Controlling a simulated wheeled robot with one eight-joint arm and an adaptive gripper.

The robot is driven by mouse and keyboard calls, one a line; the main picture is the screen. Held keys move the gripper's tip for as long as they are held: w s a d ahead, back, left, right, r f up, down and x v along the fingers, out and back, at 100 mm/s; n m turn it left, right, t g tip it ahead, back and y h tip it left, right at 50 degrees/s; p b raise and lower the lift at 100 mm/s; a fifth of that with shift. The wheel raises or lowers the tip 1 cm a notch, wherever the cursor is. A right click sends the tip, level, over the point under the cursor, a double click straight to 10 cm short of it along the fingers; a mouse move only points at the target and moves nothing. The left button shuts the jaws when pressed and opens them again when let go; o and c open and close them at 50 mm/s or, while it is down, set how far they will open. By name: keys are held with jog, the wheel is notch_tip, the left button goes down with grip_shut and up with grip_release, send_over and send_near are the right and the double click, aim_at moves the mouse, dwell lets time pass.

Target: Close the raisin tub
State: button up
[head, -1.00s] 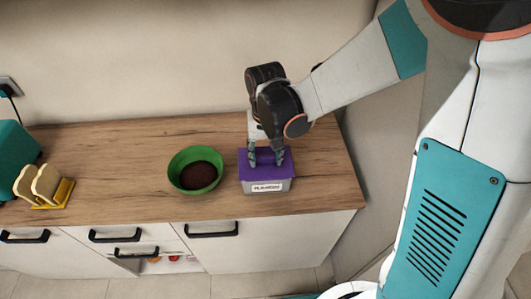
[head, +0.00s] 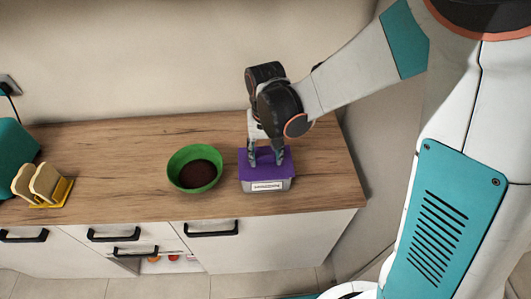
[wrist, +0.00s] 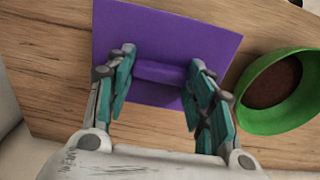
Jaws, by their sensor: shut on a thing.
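The raisin tub (head: 267,186) is a grey tub with a white label on its front, standing on the worktop near its right end. Its purple lid (head: 286,167) lies flat over the top of the tub. The lid (wrist: 178,35) also fills the upper middle of the wrist view, with a raised purple bar handle across it. My gripper (head: 266,160) points down at the lid from above. In the wrist view my gripper (wrist: 160,75) has a finger at each end of the handle and is shut on it. The tub's body is hidden under the lid there.
A green bowl (head: 177,167) with dark contents stands just left of the tub. A yellow rack (head: 53,198) with bread slices stands at the far left beside a teal appliance (head: 15,153). A drawer below is partly open. The worktop behind the bowl is clear.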

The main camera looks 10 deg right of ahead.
jog(key=o, duration=1)
jog(key=shift+o, duration=0.3)
jog(key=o, duration=0.4)
jog(key=shift+o, duration=0.2)
jog(key=shift+r+p, duration=2.45)
jog(key=shift+r, duration=1.05)
jog(key=shift+c, duration=0.6)
grip_shut()
